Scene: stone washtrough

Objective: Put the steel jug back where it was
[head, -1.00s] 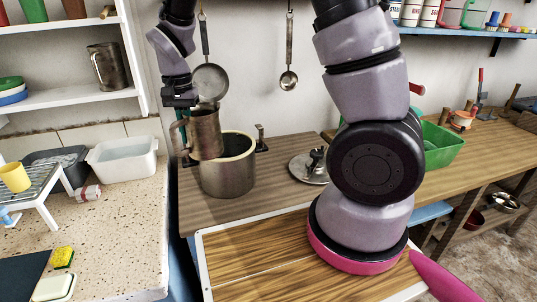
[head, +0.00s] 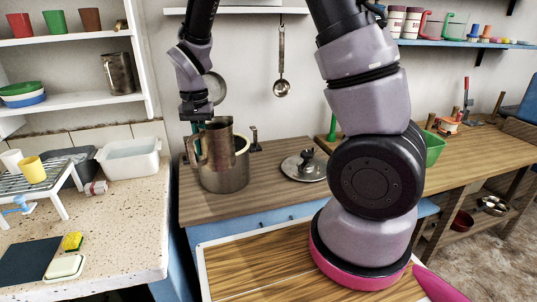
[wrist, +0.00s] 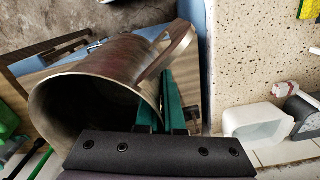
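The steel jug (head: 217,146) is upright in the head view, its handle to the left, in front of the pot and overlapping it. My gripper (head: 195,128) is at the jug's upper left, by the handle. In the wrist view, the jug (wrist: 105,80) shows its open mouth, and my gripper's green fingers (wrist: 165,103) are at its wall beside the handle, apparently gripping it. I cannot tell whether the jug is over or in front of the pot. A similar steel jug (head: 118,73) stands on the white shelf.
The pot (head: 225,181) stands on the wooden counter, with a lid (head: 304,167) to its right. A white tub (head: 130,160) and a dish rack (head: 40,185) are at left. A ladle (head: 281,70) hangs on the wall. The counter's front is clear.

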